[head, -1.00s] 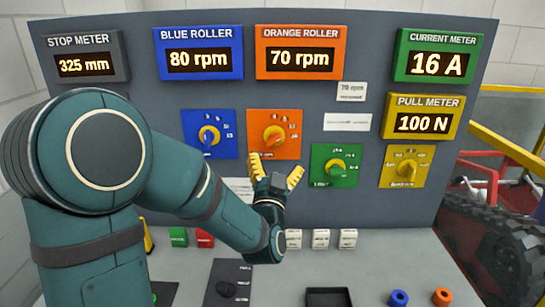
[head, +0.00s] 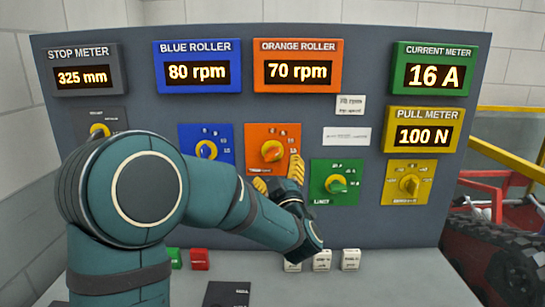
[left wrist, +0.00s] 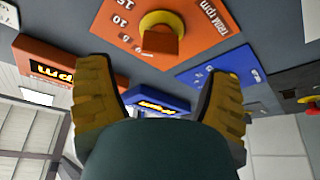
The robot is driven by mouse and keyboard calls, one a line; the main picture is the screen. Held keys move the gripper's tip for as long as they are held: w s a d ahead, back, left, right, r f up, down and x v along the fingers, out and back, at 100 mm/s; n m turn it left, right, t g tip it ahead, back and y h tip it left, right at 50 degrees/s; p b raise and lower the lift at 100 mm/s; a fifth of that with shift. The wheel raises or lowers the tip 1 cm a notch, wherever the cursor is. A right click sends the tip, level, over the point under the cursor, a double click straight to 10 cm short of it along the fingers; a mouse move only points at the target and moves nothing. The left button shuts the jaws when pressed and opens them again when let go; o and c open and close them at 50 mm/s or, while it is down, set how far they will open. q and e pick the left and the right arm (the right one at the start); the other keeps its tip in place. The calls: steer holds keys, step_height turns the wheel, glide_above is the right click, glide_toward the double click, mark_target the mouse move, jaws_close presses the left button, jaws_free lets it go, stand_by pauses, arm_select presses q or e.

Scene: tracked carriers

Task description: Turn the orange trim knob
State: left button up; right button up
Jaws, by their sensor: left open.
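The orange trim knob (head: 272,151) has a yellow base and an orange pointer, on an orange dial plate (head: 287,133) in the panel's middle. Its plate carries printed numbers. In the left wrist view the knob (left wrist: 160,36) shows beyond my fingers, near the top. My left gripper (head: 278,175) is open and empty just below the knob in the head view; its yellow fingers (left wrist: 160,76) stand wide apart in the left wrist view. No contact with the knob shows. The orange roller display (head: 298,72) reads 70 rpm. My right gripper is out of view.
A blue knob (head: 206,150) is left of the orange one; green (head: 337,184) and yellow (head: 409,185) knobs are to its right. My arm crosses the panel's lower left. White buttons (head: 322,259) stand on the ledge below.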

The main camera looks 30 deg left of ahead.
mark_target(272, 153)
arm_select(q)
steer(key=x, duration=0.6)
